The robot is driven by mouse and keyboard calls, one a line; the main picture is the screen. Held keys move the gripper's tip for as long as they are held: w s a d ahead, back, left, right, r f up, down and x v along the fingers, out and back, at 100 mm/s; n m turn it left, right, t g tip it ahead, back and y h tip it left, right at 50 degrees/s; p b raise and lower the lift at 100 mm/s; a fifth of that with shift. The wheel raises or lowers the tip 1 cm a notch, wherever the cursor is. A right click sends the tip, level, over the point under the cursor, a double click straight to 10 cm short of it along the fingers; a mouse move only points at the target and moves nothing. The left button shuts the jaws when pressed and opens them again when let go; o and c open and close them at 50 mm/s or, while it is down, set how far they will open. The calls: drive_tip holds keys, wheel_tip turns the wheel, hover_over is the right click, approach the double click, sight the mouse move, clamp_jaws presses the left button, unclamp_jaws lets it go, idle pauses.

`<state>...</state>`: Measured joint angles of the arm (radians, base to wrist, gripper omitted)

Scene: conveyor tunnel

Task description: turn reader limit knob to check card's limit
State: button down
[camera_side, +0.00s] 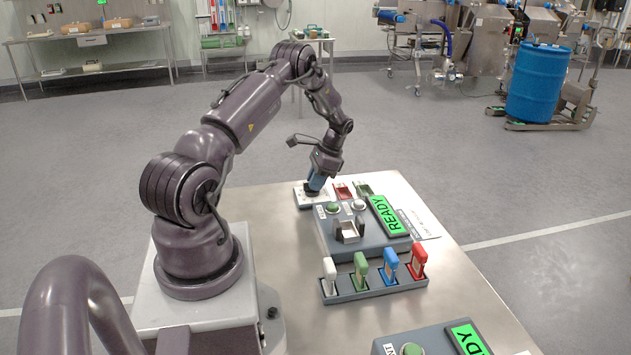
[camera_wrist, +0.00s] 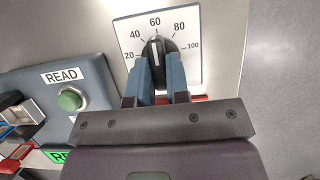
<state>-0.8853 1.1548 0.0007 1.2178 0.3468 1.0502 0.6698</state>
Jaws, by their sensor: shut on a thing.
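The limit knob (camera_wrist: 155,47) is a black round knob with a raised grip and a white pointer line. It sits on a white dial plate (camera_wrist: 187,20) marked 20, 40, 60, 80 and 100, and its pointer stands at about 60. My gripper (camera_wrist: 161,70) is shut on the knob, one blue finger on each side of its grip. In the side view, my gripper (camera_side: 315,186) reaches down to the dial plate (camera_side: 302,199) and partly hides the knob. The reader (camera_side: 360,240) is a grey box with a green READY screen (camera_side: 390,216).
A red item (camera_side: 343,191) and a green item (camera_side: 364,188) lie right of the dial. A rack (camera_side: 378,288) holds white, green, blue and red upright pieces in front of the reader. Another grey box with a green screen (camera_side: 468,340) stands at the near edge.

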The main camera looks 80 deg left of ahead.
drive_tip(key=shift+s+f+n, duration=0.1)
drive_tip(key=shift+n, duration=0.2)
drive_tip(key=n+h, duration=0.1)
drive_tip(key=n, duration=0.2)
drive_tip(key=shift+s+a, duration=0.1)
drive_tip(key=shift+a, duration=0.1)
drive_tip(key=shift+s+f+n+t+h, duration=0.15)
drive_tip(key=shift+n+h, duration=0.3)
drive_tip(key=shift+n, duration=0.6)
drive_tip(key=shift+w+r+n+t+h, duration=0.1)
drive_tip(key=shift+n+t+h, duration=0.25)
drive_tip(key=shift+n, duration=0.7)
drive_tip(key=shift+s, duration=0.1)
drive_tip(key=c, duration=1.1)
unclamp_jaws()
